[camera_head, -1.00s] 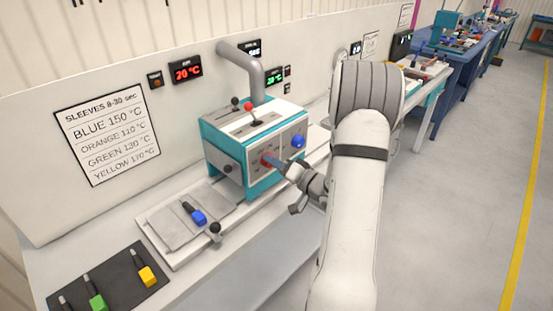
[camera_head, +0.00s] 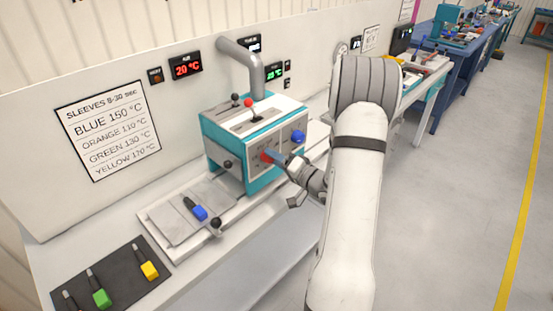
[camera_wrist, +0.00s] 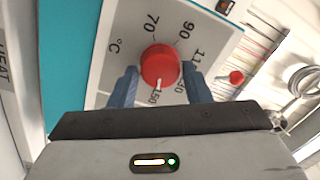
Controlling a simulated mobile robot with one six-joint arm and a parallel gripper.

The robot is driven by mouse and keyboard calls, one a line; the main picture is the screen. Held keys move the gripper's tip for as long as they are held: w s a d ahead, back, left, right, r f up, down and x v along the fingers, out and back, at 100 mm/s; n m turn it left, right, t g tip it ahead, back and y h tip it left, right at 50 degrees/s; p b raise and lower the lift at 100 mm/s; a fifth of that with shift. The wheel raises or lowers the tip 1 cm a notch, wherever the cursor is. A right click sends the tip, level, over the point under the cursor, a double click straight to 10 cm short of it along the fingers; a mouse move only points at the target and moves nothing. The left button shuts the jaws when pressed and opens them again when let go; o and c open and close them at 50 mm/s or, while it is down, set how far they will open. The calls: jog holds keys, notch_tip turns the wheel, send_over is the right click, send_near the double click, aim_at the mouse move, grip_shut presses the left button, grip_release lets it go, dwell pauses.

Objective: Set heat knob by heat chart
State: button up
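The red heat knob (camera_wrist: 160,66) sits on a light dial plate with a printed temperature scale. Its white pointer mark points down in the wrist view, close to the 150 label. My gripper (camera_wrist: 159,72) has one blue finger on each side of the knob, with a narrow gap showing at both sides. In the head view my gripper (camera_head: 290,166) is at the front of the teal and white heating machine (camera_head: 232,165).
A cable with a blue sleeve (camera_head: 199,212) lies on the tray before the machine. A dark mat (camera_head: 120,278) holds green and yellow sleeved cables, and another partly cut off.

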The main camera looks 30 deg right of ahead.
jog(key=shift+o, duration=1.3)
jog(key=b+v, duration=0.2)
jog(key=v, duration=0.5)
jog(key=shift+s, duration=0.45)
